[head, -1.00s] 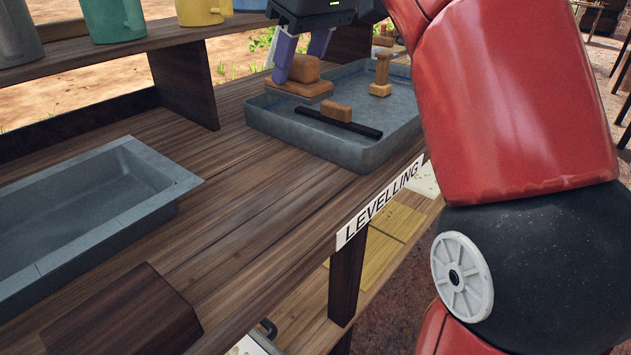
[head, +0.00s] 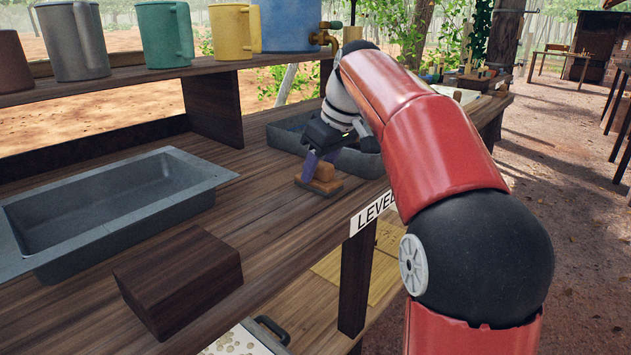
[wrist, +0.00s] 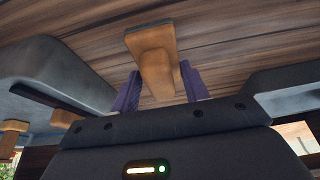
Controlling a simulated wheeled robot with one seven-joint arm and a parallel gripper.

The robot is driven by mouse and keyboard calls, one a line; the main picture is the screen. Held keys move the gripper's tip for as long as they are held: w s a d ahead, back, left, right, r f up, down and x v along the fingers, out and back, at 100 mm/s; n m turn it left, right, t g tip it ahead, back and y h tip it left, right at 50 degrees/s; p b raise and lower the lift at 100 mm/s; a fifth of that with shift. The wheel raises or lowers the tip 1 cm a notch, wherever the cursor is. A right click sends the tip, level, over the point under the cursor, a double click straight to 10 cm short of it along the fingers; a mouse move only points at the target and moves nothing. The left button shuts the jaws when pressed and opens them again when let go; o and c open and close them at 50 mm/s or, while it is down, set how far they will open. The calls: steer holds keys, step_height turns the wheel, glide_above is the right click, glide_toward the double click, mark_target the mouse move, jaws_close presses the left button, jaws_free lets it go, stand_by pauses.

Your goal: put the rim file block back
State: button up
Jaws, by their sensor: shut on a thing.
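The rim file block (head: 325,174) looks like an orange-brown wooden grip on a flat base of similar colour. My gripper (head: 320,161) is shut on it with its purple fingers, just outside the near-left side of the grey metal tray (head: 288,147). The block is over the bare bench top; I cannot tell whether its base touches the wood. In the wrist view the block (wrist: 152,50) sits between the two fingers of my gripper (wrist: 160,88), with planks behind it. My arm hides much of the tray.
A grey sunken basin (head: 115,205) is on the bench at left, with a dark wooden block (head: 178,280) in front. Several mugs stand on the raised shelf (head: 150,78). Bench top (head: 250,200) between basin and tray is clear. A "LEVELLING" label, partly hidden, marks the front edge.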

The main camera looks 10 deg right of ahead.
steer(key=shift+f, duration=0.15)
steer(key=shift+f, duration=0.2)
steer(key=o, duration=1)
steer(key=shift+o, duration=0.2)
steer(key=p+v, duration=0.3)
steer(key=v, duration=0.9)
steer(key=s+a+f+m+t+h, duration=0.1)
steer(key=s+f+m, duration=0.6)
steer(key=s+f, duration=1.7)
steer(key=shift+s+a+f+t+h, duration=0.25)
steer(key=shift+s+a+t+h, duration=0.15)
steer(key=shift+a+h, duration=0.55)
